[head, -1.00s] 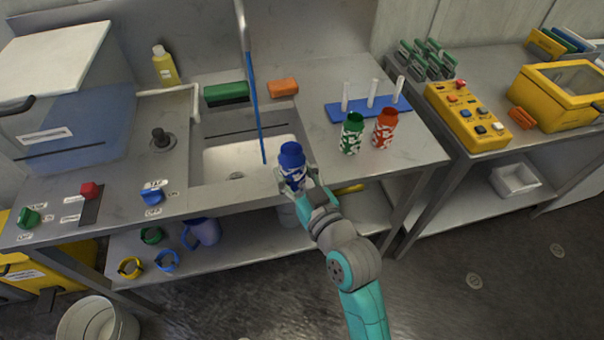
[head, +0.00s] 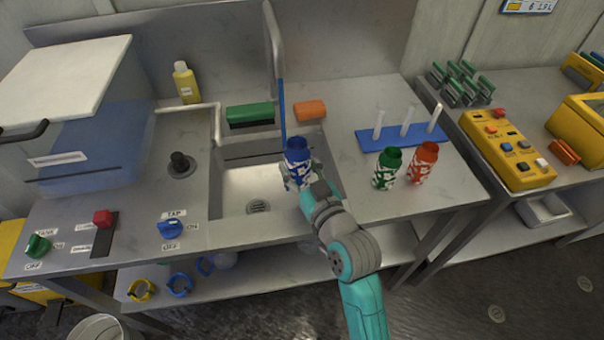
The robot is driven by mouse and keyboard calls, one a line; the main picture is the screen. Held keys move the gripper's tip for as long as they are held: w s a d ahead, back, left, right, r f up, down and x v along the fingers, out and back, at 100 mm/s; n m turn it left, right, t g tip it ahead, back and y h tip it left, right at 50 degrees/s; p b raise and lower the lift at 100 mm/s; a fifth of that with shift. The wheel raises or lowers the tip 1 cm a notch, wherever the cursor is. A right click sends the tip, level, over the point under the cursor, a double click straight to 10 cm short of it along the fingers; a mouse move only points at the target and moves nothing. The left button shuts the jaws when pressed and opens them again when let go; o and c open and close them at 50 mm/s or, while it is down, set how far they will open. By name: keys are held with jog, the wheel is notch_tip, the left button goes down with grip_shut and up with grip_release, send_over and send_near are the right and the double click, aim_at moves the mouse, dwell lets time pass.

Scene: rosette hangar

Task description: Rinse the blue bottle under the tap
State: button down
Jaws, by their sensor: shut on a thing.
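The blue bottle (head: 298,157) with a white pattern is upright in my gripper (head: 300,180), over the right part of the sink (head: 238,188). My gripper is shut around its lower body and partly hides it. The tap (head: 273,45) is a tall grey spout at the back of the sink. A thin blue stream (head: 282,110) hangs from it and meets the picture of the bottle at its upper left. I cannot tell whether it touches the bottle or passes behind it. The blue tap knob (head: 170,229) is on the counter front, between ON and OFF labels.
A green bottle (head: 387,168) and a red bottle (head: 423,162) stand right of the sink, before a blue peg rack (head: 375,140). A green sponge (head: 250,113) and an orange one (head: 310,110) lie behind the sink. A yellow bottle (head: 186,83) stands back left.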

jog(key=w+d+x, duration=0.1)
jog(key=d+x, duration=0.1)
jog(key=x, duration=1)
jog(key=shift+w+a, duration=0.2)
jog(key=shift+w, duration=0.1)
jog(key=shift+r, duration=0.1)
jog(key=c, duration=1.1)
grip_release()
jog(key=c, duration=0.4)
jog(key=shift+c, duration=0.2)
jog(key=s+d, duration=0.2)
jog(key=s, duration=0.6)
jog(key=shift+s+d, duration=0.25)
jog(key=shift+s, duration=0.1)
dwell(0.4)
